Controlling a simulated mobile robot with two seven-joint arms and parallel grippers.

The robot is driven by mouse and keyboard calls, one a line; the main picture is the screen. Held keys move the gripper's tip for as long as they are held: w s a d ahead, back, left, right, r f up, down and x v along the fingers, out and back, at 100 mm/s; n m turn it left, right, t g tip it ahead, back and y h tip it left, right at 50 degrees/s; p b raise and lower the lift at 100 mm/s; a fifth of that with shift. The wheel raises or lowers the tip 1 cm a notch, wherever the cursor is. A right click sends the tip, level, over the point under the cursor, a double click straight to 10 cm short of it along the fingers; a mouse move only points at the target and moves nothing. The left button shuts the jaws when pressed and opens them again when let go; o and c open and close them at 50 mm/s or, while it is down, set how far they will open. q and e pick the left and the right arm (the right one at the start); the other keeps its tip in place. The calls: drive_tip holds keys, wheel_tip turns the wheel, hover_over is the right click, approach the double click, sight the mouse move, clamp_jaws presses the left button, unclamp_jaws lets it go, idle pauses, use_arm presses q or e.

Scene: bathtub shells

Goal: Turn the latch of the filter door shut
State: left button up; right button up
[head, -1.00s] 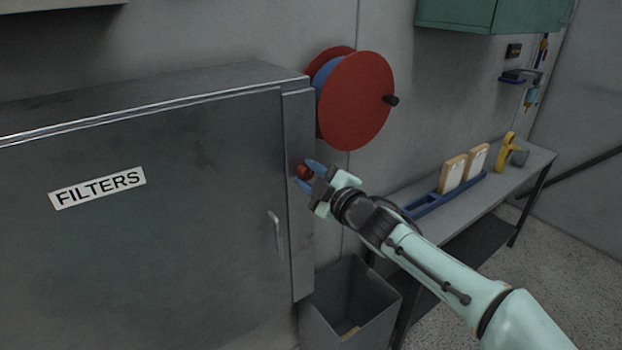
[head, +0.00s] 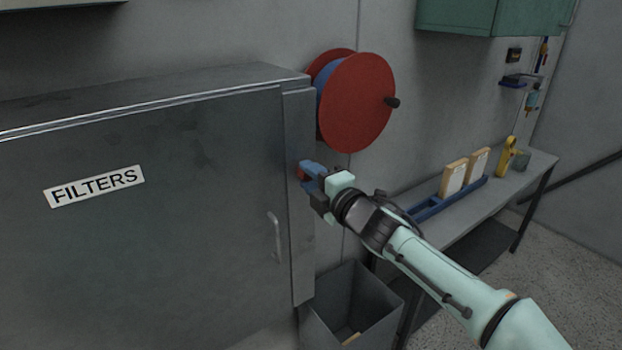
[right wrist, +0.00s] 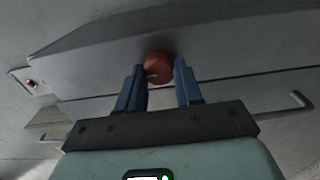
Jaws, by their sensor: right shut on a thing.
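The filter door (head: 170,240) is grey, carries a FILTERS label and a bar handle (head: 274,236), and stands flush in its cabinet. The red round latch (head: 302,174) is on the strip to the right of the door, mostly hidden by my right gripper (head: 308,172) in the head view. In the right wrist view the latch (right wrist: 158,66) is between the tips of the blue fingers (right wrist: 160,82). My right gripper is shut on the latch. The latch's exact turn angle is hard to tell. My left gripper is not in view.
A red reel (head: 355,102) hangs on the wall just above and right of my right gripper. A grey bin (head: 350,305) stands below. A bench (head: 525,170) with a blue rack (head: 440,205) is at the right.

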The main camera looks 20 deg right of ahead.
idle(0.4)
drive_tip(key=o, duration=1)
drive_tip(key=shift+o, duration=0.2)
drive_tip(key=v, duration=1.3)
drive_tip(key=shift+s+b, duration=0.2)
drive_tip(key=shift+b, duration=0.1)
